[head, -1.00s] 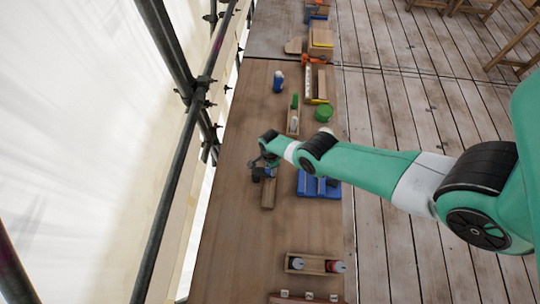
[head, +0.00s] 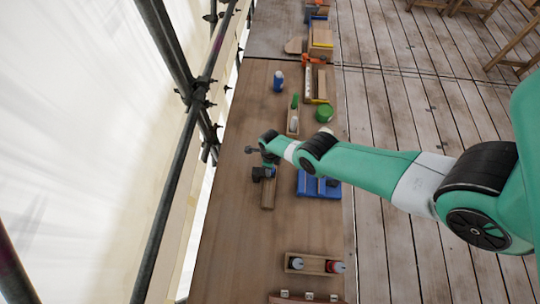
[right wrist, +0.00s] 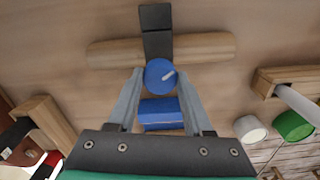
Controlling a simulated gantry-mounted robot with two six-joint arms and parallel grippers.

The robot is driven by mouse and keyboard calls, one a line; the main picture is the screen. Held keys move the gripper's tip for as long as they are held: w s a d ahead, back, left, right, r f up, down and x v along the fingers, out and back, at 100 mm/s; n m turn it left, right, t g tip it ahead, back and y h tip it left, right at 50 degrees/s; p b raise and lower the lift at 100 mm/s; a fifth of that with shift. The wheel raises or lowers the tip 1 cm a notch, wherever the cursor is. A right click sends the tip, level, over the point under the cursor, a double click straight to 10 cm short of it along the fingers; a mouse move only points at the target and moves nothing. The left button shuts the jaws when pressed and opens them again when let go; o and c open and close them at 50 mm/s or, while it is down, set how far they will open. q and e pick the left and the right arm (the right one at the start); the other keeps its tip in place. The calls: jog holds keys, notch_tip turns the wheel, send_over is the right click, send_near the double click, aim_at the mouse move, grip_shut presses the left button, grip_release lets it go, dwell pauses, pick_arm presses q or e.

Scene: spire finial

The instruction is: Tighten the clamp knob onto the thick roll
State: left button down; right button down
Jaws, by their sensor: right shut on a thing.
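The thick roll (right wrist: 208,48) is a pale wooden cylinder lying on the bench; it also shows in the head view (head: 268,195). A black clamp (right wrist: 156,18) crosses over its middle. The round blue clamp knob (right wrist: 158,77), with a pale pointer mark, sits at the clamp's near end. My right gripper (right wrist: 157,73) is shut on the knob, one grey finger on each side. In the head view my right gripper (head: 267,169) is small and partly hidden by its own arm. My left gripper is not in view.
A blue tray (head: 319,187) lies right of the roll. A wooden box (head: 315,263) with small parts stands at the near end. A green round thing (head: 324,114) and a blue bottle (head: 278,81) stand farther along. Bench left of the roll is clear.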

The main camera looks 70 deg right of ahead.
jog(key=shift+m, duration=0.3)
jog(key=shift+c, duration=1.5)
grip_release()
jog(key=shift+r, duration=0.1)
